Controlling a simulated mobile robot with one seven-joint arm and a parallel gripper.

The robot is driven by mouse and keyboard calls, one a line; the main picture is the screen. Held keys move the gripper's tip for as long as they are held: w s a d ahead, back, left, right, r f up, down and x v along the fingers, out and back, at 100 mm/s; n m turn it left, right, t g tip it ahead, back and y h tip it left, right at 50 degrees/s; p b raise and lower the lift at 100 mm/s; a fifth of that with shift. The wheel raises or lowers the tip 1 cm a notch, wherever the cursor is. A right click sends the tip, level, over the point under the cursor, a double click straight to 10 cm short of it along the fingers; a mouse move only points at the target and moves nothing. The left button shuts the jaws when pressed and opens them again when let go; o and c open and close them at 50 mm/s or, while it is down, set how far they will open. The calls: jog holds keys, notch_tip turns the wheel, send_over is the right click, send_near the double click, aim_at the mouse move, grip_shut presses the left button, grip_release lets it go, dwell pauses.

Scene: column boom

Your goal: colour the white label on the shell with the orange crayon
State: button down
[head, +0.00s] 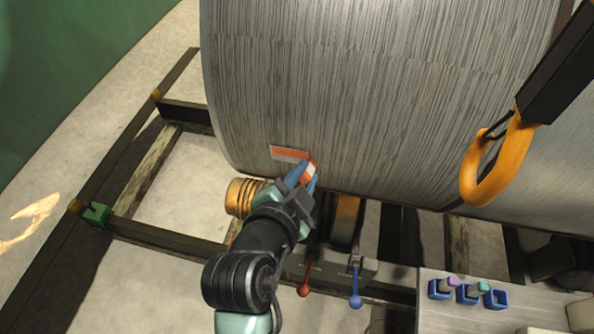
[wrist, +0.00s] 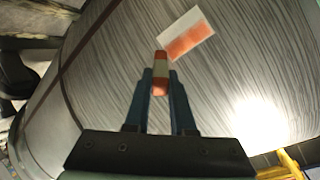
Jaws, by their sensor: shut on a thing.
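The shell (head: 360,80) is a large grey streaked cylinder. Its white label (head: 290,149) is near the lower left of the shell in the head view. In the wrist view the label (wrist: 201,22) is white on its upper part and orange on its lower part. My gripper (head: 306,178) is shut on the orange crayon (wrist: 161,72), which has a white band. The crayon's tip is at or very near the label's lower left edge. I cannot tell whether it touches.
An orange hook (head: 497,165) hangs at the right, in front of the shell. A brass-coloured ribbed cylinder (head: 240,197) is left of my gripper. Red (head: 304,289) and blue (head: 356,300) levers stand below. A grey tray (head: 450,318) with blue holders (head: 468,294) is at lower right.

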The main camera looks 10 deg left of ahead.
jog(key=a, duration=0.8)
jog(key=shift+w+a+b, duration=0.25)
jog(key=shift+a+b, duration=0.15)
dwell(0.4)
jog(key=s, duration=0.6)
jog(key=shift+f+b, duration=0.15)
jog(key=shift+b, duration=0.2)
jog(key=shift+s+a, duration=0.1)
jog(key=s, duration=0.2)
jog(key=shift+s+b, duration=0.3)
jog(key=shift+s, duration=0.1)
jog(key=shift+w, duration=0.1)
dwell(0.6)
jog(key=w+f, duration=0.1)
jog(key=w, duration=0.6)
jog(key=shift+w+f+b, duration=0.15)
jog(key=shift+w+b, duration=0.05)
jog(key=shift+b, duration=0.2)
